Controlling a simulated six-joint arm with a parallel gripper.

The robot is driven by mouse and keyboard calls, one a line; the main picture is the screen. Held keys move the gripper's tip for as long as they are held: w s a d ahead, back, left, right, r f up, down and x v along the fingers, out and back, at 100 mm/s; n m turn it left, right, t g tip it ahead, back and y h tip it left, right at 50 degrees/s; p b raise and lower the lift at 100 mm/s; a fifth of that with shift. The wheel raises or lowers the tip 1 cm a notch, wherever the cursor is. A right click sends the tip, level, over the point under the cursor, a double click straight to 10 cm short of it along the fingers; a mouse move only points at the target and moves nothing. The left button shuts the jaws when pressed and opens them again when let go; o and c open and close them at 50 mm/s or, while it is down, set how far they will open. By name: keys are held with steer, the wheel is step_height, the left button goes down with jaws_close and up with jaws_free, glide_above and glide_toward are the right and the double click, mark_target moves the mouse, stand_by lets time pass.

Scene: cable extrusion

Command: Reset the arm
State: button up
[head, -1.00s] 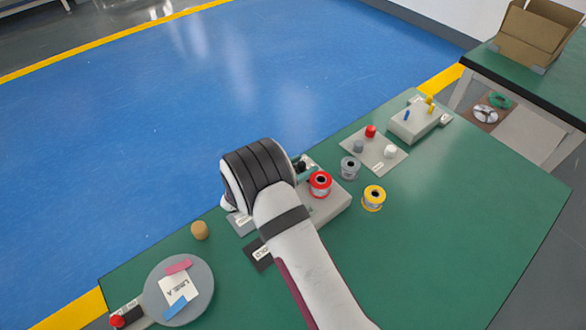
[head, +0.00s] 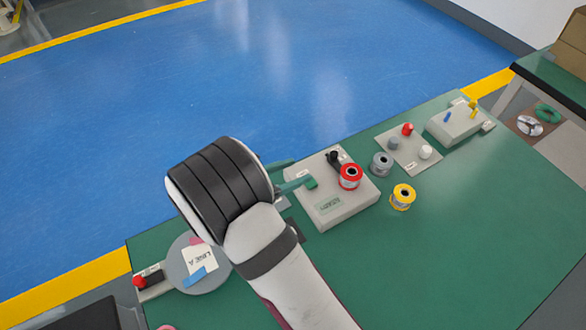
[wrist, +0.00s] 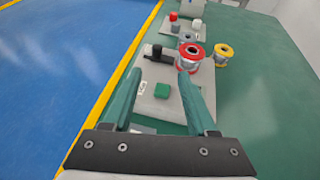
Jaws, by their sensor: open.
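My arm reaches over the left half of the green table (head: 450,250). My gripper (head: 298,172) has two green fingers, spread apart, pointing right at the left edge of a grey box. In the wrist view my gripper (wrist: 163,76) is open with nothing between its fingers. The grey box (head: 345,208) carries a green button (head: 311,183), a black knob (head: 334,158) and a red spool (head: 350,178). The green button also shows in the wrist view (wrist: 162,90), beyond the gap between the fingers. I cannot tell whether a finger touches the box.
A grey spool (head: 381,164) and a yellow spool (head: 402,198) stand right of the box. Behind are a plate with knobs (head: 411,155) and a switch box (head: 458,126). The front right table is clear.

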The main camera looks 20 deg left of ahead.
steer(key=s+d+r+m+g, duration=0.5)
steer(key=s+d+m, duration=0.1)
steer(key=d+m, duration=0.35)
steer(key=s+d+r+m+g, duration=0.4)
steer(key=s+d+m+g, duration=0.15)
steer(key=d+m, duration=0.45)
steer(key=s+a+r+m+y, duration=0.1)
steer(key=s+r+m+y, duration=0.1)
steer(key=s+m+y, duration=0.7)
steer(key=s+m+g, duration=0.1)
steer(key=s+m, duration=0.4)
steer(key=m, duration=0.1)
steer(key=shift+a, duration=0.2)
stand_by(0.8)
